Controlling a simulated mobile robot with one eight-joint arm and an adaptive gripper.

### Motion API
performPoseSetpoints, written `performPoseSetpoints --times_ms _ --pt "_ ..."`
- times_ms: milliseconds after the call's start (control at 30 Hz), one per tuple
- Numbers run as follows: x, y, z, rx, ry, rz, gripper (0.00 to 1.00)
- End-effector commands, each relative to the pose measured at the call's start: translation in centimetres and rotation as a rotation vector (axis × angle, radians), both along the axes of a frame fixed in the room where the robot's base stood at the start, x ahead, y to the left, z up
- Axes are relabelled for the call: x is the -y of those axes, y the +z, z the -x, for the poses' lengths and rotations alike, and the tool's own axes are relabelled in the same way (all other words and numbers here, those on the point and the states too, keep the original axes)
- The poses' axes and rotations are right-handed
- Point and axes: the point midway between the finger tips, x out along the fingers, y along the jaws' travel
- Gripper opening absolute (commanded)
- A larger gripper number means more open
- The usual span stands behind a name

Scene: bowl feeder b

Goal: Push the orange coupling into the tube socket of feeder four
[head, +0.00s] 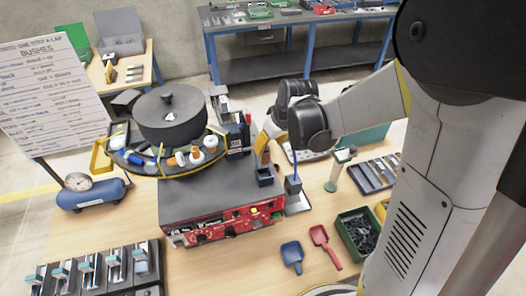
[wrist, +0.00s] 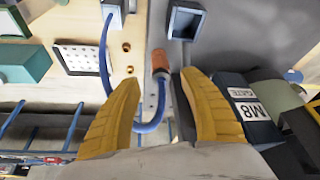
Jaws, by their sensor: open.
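Feeder four is the round dark bowl (head: 170,117) marked 4, on a red-fronted base. The orange coupling (wrist: 160,62) sits on the end of a curved blue tube (wrist: 104,50) in the wrist view. My gripper (wrist: 159,80) is open, its yellow fingers on either side of the tube end, with the coupling just beyond the tips. No finger visibly touches it. In the head view my gripper (head: 264,146) is at the right of the feeder, and the tube (head: 293,165) rises from a grey block. I cannot make out the tube socket for certain.
A small dark open box (wrist: 186,20) is close to the coupling. A block marked M8 (wrist: 248,104) is right of the fingers. A white perforated plate (wrist: 85,58) lies left. A blue scoop (head: 291,254), red scoop (head: 322,240) and green bin (head: 350,222) are in front.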

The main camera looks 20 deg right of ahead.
Motion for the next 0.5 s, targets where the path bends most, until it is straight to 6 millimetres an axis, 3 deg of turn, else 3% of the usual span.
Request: performPoseSetpoints --times_ms 300,500 --pt "-0.6 -4.1 -1.8 0.000 -0.001 0.000 0.51" --pt "-0.7 -4.7 -2.0 0.000 -0.001 0.000 0.51"
